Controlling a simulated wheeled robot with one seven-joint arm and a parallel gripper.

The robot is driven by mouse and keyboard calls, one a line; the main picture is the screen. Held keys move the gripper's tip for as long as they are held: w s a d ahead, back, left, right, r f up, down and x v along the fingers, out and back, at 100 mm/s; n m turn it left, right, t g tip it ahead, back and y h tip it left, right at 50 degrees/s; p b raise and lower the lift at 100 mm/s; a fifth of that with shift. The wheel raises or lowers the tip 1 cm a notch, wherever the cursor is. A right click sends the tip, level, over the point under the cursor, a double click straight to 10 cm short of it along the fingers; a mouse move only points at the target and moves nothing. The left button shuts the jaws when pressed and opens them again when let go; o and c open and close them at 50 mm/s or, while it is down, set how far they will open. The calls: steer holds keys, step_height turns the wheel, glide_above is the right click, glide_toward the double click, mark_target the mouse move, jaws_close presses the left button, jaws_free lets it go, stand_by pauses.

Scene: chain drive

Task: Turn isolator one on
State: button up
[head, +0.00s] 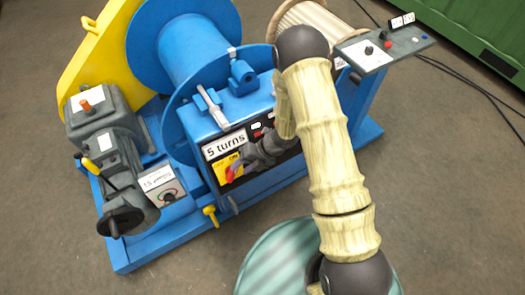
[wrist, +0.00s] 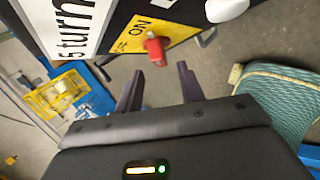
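A red rotary handle (head: 232,170) sits on a yellow plate (head: 222,172) on the dark front of the blue machine, below a "5 turns" label. The wrist view shows the red handle (wrist: 155,50) and the yellow plate (wrist: 133,36) marked "ON". I cannot read an isolator number. My gripper (wrist: 159,80) is open, its two dark fingers apart and empty. The red handle lies just beyond the fingertips, roughly in line with the gap; I see no contact. In the head view my gripper (head: 243,160) is beside the handle, partly hidden by my arm.
A yellow lever (head: 210,215) sticks out below the panel. A grey gearbox with a handwheel (head: 122,222) stands left. A control panel (head: 385,50) is upper right. A green-striped round object (head: 275,258) stands in front.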

steer(key=v, duration=1.1)
steer(key=shift+d+r, duration=0.15)
steer(key=shift+r, duration=0.1)
steer(key=w+d+r+m+t+h+p, duration=0.1)
steer(key=w+d+r+m+t+h, duration=0.2)
steer(key=d+r+m, duration=0.45)
steer(key=w+d+r+m+t+h+p, duration=0.25)
steer(key=r+m+t, duration=0.2)
steer(key=m, duration=0.55)
steer(key=s+d+r+m+g+h, duration=0.1)
steer(key=s+d+r+m+g, duration=0.1)
steer(key=s+r+m, duration=0.2)
steer(key=s+d+r+m+g+h+p, duration=0.1)
steer(key=s+r+m, duration=0.3)
steer(key=s+m, duration=0.6)
steer(key=d+m+g, duration=0.1)
steer(key=m, duration=0.5)
steer(key=shift+s+d+r, duration=0.2)
steer(key=shift+s+d, duration=0.05)
steer(key=shift+d, duration=0.05)
steer(key=shift+h, duration=0.25)
